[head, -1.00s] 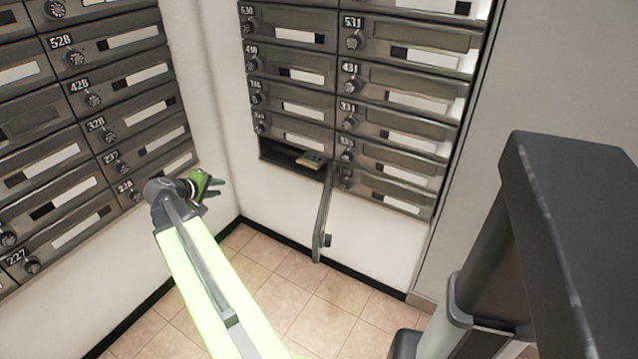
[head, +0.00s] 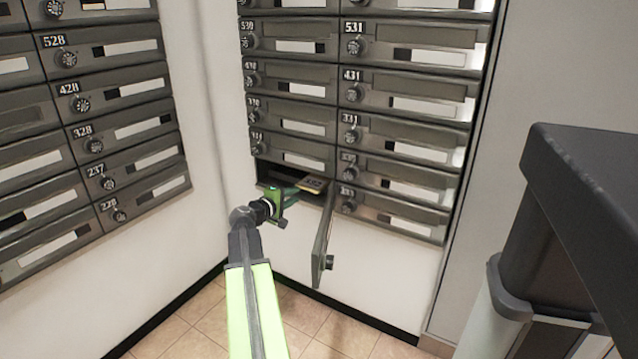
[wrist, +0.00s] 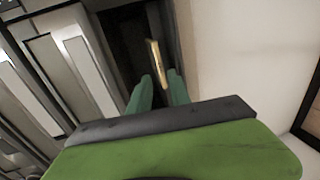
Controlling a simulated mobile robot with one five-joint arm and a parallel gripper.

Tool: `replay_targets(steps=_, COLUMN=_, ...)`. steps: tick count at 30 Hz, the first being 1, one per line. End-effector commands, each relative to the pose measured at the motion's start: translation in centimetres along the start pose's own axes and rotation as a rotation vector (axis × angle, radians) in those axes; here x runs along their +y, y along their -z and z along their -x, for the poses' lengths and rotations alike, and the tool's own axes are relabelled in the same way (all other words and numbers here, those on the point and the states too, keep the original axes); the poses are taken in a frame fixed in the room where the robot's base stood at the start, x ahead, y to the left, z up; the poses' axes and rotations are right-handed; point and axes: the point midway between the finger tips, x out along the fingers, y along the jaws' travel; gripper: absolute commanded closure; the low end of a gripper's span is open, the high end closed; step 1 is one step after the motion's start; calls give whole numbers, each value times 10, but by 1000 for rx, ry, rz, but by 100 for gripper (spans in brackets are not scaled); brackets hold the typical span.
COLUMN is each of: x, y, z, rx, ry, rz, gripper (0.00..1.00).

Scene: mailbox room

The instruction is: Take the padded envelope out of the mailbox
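The padded envelope (head: 314,184) is a flat yellowish piece lying in the open bottom-row mailbox (head: 265,176), its near end at the opening. The mailbox door (head: 322,245) hangs open on the right side. My gripper (head: 291,194) is at the mailbox opening, just left of the envelope. In the wrist view, the green fingers of my gripper (wrist: 160,78) are apart. The envelope (wrist: 157,60) shows as a thin upright yellow strip, with its near end between the fingertips, closer to the right finger. Contact cannot be told. The mailbox interior is dark.
Closed mailboxes (head: 405,150) fill the wall above and to the right. Another mailbox bank (head: 95,130) stands on the left wall. The open door juts out just right of my gripper. The tiled floor (head: 190,325) below is clear.

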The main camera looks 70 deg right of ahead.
Motion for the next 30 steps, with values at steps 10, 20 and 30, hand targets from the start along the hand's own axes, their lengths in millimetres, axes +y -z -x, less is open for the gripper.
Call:
replay_targets(steps=10, x=-1, y=1, z=-51, rx=-2, ry=0, rz=0, gripper=76)
replay_targets(steps=20, x=-1, y=0, z=-86, rx=-2, ry=1, rz=-1, gripper=76)
replay_targets(steps=30, x=0, y=-1, z=-91, rx=-1, ry=1, rz=0, gripper=76)
